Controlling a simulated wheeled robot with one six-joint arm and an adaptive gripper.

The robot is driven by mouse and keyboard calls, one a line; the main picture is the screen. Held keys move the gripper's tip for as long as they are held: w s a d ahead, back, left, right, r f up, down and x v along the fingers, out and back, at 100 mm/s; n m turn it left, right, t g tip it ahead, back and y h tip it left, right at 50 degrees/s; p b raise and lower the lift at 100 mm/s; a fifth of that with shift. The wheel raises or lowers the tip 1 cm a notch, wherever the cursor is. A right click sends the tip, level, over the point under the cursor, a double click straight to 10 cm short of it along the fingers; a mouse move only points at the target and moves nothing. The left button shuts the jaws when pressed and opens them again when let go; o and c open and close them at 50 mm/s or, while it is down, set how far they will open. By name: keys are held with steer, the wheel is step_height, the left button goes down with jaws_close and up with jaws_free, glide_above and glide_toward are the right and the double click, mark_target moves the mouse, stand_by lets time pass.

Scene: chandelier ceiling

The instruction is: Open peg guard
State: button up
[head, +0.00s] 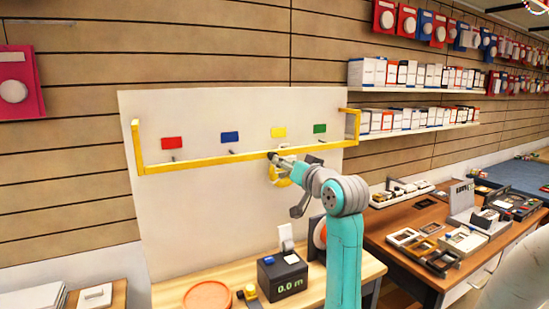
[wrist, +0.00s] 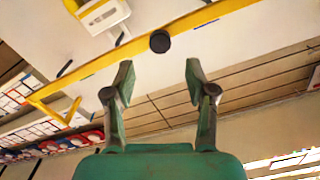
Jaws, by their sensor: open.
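The peg guard is a yellow bar (head: 215,158) with upturned ends, running across the front of a white board (head: 230,115). A round black knob (wrist: 160,41) sits on the bar near its middle. Colored tags, red (head: 172,143), blue (head: 230,137), yellow (head: 278,132) and green (head: 319,128), are above short pegs behind the bar. My gripper (wrist: 158,78) is open and empty, its two fingers pointing toward the knob with a gap before it. In the head view my arm's end partly hides the bar right of the knob.
A yellow and white object (wrist: 103,14) is close to the bar; it is partly hidden by my arm in the head view. Below the board, a wooden table holds a black display box (head: 283,277) and an orange plate (head: 207,296). A cluttered desk (head: 400,223) stands at right.

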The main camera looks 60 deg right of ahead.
steer(key=x, duration=0.8)
steer(key=shift+w+d, duration=0.1)
steer(key=shift+c, duration=0.3)
jaws_close()
